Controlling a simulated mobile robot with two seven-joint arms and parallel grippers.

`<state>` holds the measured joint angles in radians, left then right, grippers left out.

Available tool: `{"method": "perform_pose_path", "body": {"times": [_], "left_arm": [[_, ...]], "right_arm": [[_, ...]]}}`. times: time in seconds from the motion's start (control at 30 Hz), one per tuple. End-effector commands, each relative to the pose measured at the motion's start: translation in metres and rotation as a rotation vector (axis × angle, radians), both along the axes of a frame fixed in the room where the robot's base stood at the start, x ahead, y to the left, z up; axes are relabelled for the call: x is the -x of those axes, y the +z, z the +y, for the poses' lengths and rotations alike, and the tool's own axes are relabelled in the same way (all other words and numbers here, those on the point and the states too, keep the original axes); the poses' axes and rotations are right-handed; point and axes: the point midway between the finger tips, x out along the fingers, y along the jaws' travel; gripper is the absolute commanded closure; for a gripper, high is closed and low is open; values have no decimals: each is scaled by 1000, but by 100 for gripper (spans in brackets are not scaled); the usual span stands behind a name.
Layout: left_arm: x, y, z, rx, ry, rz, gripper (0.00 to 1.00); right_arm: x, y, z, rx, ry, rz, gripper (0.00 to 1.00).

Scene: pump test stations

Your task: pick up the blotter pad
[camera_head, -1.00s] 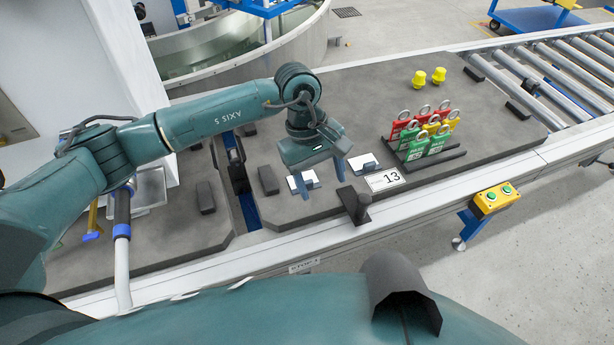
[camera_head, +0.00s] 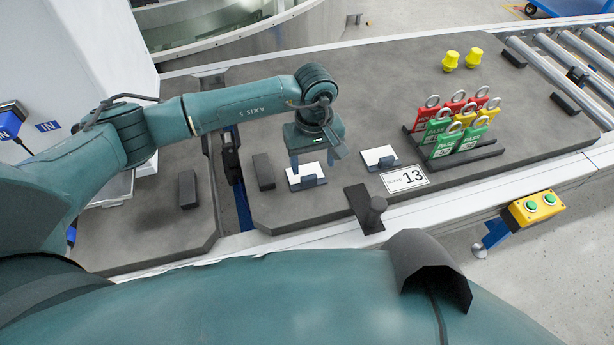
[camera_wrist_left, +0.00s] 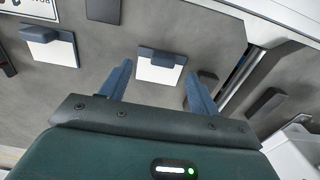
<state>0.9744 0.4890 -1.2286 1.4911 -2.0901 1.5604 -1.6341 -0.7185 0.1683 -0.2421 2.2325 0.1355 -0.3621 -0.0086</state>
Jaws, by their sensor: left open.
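Two white, square blotter pads with dark blue-grey grip blocks lie on the grey station top. The left pad (camera_head: 297,181) is just in front of and below my left gripper (camera_head: 313,160). The other pad (camera_head: 374,154) lies to its right. My left gripper is open, pointing down, with nothing between its fingers. In the left wrist view the nearer pad (camera_wrist_left: 158,74) shows between the two blue fingers, with the grip block across its upper edge. The other pad (camera_wrist_left: 62,52) is at the upper left there. My right gripper is not in view.
A number 13 label (camera_head: 404,179) and a dark post on a plate (camera_head: 374,208) are close to the pads. A rack of red, yellow and green padlock-shaped tags (camera_head: 455,127) stands to the right. Dark blocks (camera_head: 264,171) sit to the left. Two yellow knobs (camera_head: 450,61) stand behind.

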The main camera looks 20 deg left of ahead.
Motion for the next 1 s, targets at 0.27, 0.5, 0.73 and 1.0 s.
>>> {"method": "perform_pose_path", "body": {"times": [0.27,0.5,0.73,1.0], "left_arm": [[3,-26,5,-2,2,5,38],[3,-57,7,0,0,2,38],[2,-60,7,-1,0,-1,38],[2,-59,7,-1,0,-1,56]], "right_arm": [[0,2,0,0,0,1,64],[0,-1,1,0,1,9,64],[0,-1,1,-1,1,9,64],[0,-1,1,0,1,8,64]]}}
